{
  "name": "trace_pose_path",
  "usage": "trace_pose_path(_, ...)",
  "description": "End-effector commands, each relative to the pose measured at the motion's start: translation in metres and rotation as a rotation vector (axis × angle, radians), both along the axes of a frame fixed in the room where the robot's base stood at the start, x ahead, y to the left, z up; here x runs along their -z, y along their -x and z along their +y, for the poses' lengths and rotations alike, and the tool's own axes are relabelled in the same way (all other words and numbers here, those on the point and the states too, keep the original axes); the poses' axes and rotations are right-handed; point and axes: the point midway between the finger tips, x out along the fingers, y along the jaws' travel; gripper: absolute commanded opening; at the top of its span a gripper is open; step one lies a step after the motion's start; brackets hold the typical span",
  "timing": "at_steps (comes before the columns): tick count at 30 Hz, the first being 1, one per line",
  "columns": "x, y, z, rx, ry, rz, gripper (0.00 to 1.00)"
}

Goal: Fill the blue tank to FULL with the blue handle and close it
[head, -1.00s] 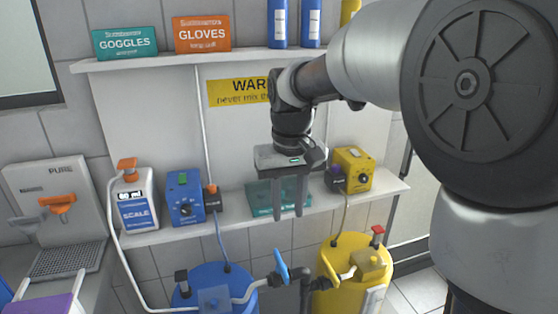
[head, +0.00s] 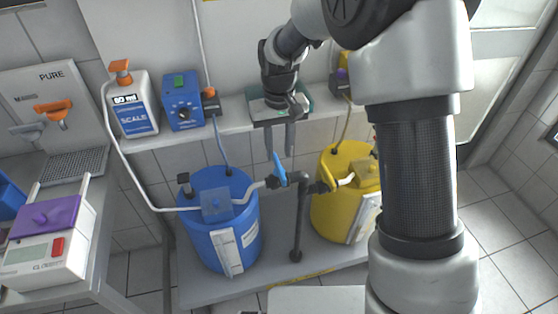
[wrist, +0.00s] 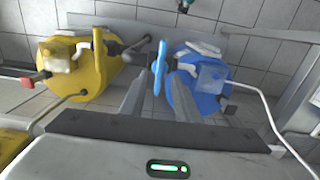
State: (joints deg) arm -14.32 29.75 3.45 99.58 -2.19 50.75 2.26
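The blue tank (head: 203,243) stands on a low platform with a pale gauge strip (head: 229,252) on its front; I cannot read its level. The blue handle (head: 279,170) sits on the pipe right of the tank and stands upright. It also shows in the wrist view (wrist: 159,68), beside the blue tank (wrist: 211,97). My gripper (head: 279,153) is open and empty, just above the handle in the head view. In the wrist view, the handle appears between the directions of my two fingers (wrist: 160,80), beyond their tips; I see no contact.
The yellow tank (head: 333,200) with its own yellow handle (wrist: 98,48) stands to the right. A dark vertical pipe (head: 300,225) rises between the tanks. A shelf (head: 235,127) with a scale bottle (head: 133,105) and blue box (head: 183,104) runs behind. A white hose loops at left.

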Motion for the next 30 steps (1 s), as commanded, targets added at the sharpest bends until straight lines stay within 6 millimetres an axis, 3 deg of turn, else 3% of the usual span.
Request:
trace_pose_path(3,0.023,0.001,0.000,0.000,0.001,0.003,0.29)
trace_pose_path(9,0.044,0.000,0.000,0.000,0.000,0.001,0.29)
trace_pose_path(20,0.049,0.000,0.000,0.000,0.000,-0.001,0.29)
trace_pose_path(25,0.049,0.000,0.000,0.000,0.000,-0.001,0.02)
trace_pose_path(30,0.049,0.000,0.000,-0.001,0.000,-0.001,0.00)
